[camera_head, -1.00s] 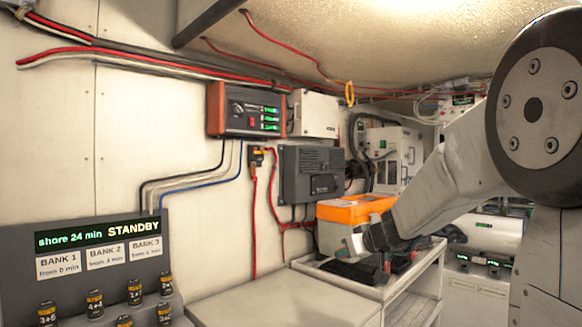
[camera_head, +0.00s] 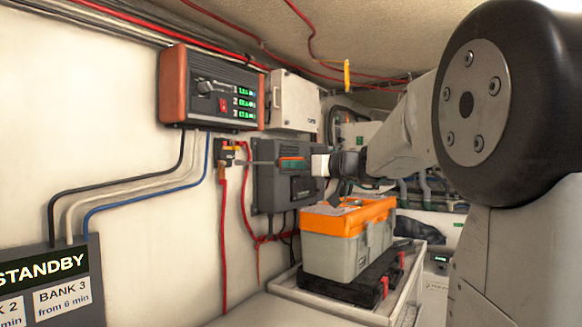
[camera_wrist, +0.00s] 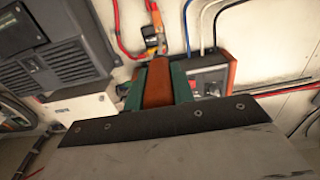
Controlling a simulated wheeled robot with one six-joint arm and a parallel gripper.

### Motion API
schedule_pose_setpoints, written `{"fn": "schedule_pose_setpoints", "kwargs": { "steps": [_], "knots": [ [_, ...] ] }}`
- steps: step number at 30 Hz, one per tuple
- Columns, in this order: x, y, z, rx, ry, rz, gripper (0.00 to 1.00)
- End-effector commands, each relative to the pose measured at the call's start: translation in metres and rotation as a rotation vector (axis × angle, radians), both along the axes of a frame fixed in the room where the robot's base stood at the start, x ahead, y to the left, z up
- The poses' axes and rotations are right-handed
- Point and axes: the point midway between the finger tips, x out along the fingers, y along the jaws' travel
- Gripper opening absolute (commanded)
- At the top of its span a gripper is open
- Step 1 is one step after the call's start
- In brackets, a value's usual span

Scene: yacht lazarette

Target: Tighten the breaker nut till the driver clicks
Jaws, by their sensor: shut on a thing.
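My gripper (camera_head: 292,163) is shut on the driver, whose orange handle (camera_wrist: 158,84) shows between the green jaw pads in the wrist view. The driver's thin grey shaft (camera_head: 251,162) points left, roughly level, at the breaker (camera_head: 230,149) on the wall. The breaker is a small dark and orange block with red cables; it also shows in the wrist view (camera_wrist: 154,40). The shaft's tip overlaps the breaker's lower part in the head view. I cannot tell whether it is seated on the nut, which is too small to make out.
A charger with green readouts (camera_head: 212,90) hangs above the breaker. A dark grey finned box (camera_head: 270,190) is behind the driver. An orange-lidded toolbox (camera_head: 345,240) stands on a black case below my arm. A status panel (camera_head: 55,285) is at lower left.

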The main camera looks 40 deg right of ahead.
Motion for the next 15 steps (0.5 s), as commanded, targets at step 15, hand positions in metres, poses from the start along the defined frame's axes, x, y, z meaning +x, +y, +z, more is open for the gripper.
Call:
{"fn": "schedule_pose_setpoints", "kwargs": {
  "steps": [15],
  "knots": [
    [0.039,0.010,0.000,0.001,0.001,-0.005,0.00]
  ]
}}
